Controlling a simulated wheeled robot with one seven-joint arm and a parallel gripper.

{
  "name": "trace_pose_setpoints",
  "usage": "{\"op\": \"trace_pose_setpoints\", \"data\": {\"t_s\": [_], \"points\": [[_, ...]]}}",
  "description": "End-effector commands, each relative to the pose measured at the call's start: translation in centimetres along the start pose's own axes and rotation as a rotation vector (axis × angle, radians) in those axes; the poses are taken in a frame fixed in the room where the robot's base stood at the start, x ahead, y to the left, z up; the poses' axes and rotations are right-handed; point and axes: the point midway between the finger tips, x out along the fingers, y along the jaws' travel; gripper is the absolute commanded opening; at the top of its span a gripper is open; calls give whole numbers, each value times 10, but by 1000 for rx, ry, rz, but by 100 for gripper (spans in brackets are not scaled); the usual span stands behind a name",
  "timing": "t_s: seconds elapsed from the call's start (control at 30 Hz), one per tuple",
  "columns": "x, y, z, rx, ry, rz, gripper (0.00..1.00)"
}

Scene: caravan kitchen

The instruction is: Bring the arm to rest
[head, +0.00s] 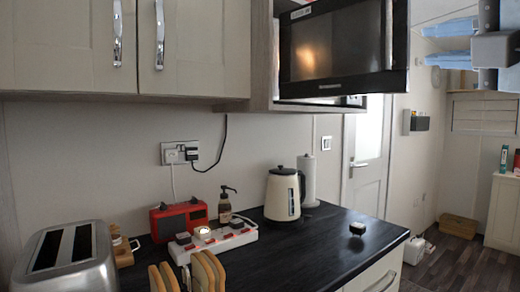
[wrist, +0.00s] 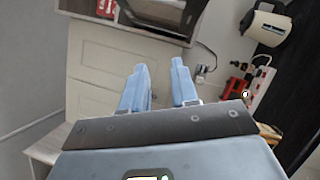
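My gripper (head: 427,45) is raised at the upper right of the head view, to the right of the microwave. Its two pale blue fingers are apart with nothing between them. In the wrist view the fingers (wrist: 160,68) point up the picture with a clear gap between them. My gripper touches nothing that I can see. Most of my arm is out of the head view.
The microwave (head: 340,48) sits in the wall cabinet (head: 70,45). On the dark counter (head: 290,262) stand a toaster (head: 68,262), red radio (head: 180,220), power strip (head: 212,243), soap bottle (head: 225,207), and kettle (head: 282,195). Floor (head: 450,268) is open at right.

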Motion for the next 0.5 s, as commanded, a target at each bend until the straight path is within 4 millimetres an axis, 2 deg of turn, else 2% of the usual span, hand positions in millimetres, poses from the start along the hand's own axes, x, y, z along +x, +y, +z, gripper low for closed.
{"op": "trace_pose_setpoints", "data": {"t_s": [0.03, 0.27, 0.5], "points": [[0, -15, -5, 89, 1, 12, 29], [-4, -71, -22, 450, -27, 66, 29], [-20, -136, -49, 795, -78, 93, 29]]}}
